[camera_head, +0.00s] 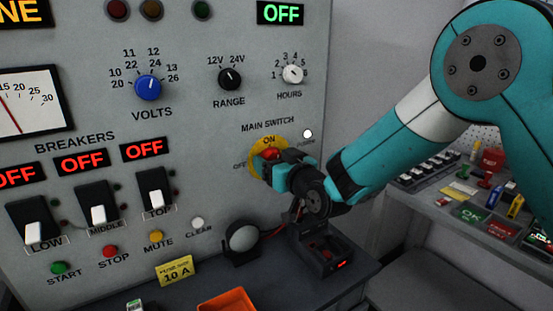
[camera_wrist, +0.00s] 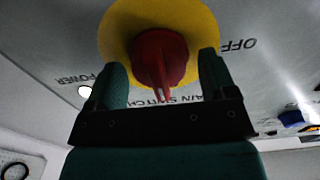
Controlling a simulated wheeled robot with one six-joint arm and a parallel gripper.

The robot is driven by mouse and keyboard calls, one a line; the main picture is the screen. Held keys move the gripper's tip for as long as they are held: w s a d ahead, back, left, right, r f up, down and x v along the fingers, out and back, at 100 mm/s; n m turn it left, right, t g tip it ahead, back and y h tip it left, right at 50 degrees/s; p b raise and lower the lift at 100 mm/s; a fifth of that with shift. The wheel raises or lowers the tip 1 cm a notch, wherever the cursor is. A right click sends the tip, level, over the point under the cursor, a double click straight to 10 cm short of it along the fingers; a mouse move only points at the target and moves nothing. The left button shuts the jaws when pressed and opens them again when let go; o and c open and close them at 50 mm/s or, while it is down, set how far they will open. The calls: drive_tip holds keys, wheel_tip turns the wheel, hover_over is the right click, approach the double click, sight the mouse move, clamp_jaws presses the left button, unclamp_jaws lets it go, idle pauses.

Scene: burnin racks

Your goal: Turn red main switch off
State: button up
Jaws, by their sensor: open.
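The red main switch (camera_head: 270,154) is a red knob on a round yellow plate (camera_head: 254,166), below the "MAIN SWITCH" label on the grey panel. The label "ON" is above it and "OFF" to its left. My gripper (camera_head: 281,160) is right at the knob and partly covers it in the head view. In the wrist view, the red knob (camera_wrist: 160,58) lies between the two fingers of my open gripper (camera_wrist: 160,75), with the yellow plate (camera_wrist: 115,22) behind it. Whether the fingers touch the knob, I cannot tell.
A blue volts knob (camera_head: 148,88), a range knob (camera_head: 229,79) and an hours knob (camera_head: 292,74) sit above. Breaker levers (camera_head: 98,215) are at the left. A round dark-rimmed device (camera_head: 243,238) and an orange tray (camera_head: 228,302) stand on the ledge below.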

drive_tip(key=c, duration=0.9)
drive_tip(key=shift+f+b, duration=0.15)
drive_tip(key=shift+b, duration=0.45)
drive_tip(key=n+b, duration=0.1)
drive_tip(key=b, duration=0.1)
drive_tip(key=n+b, duration=0.2)
drive_tip(key=shift+f+b, duration=0.25)
drive_tip(key=shift+b, duration=0.1)
drive_tip(key=n+b, duration=0.4)
drive_tip(key=b, duration=0.2)
drive_tip(key=shift+s+a+n, duration=0.1)
drive_tip(key=shift+n, duration=0.2)
drive_tip(key=n+b, duration=0.6)
drive_tip(key=b, duration=0.1)
drive_tip(key=shift+r+n+b, duration=0.1)
drive_tip(key=shift+n+b, duration=1.35)
drive_tip(key=shift+n, duration=0.65)
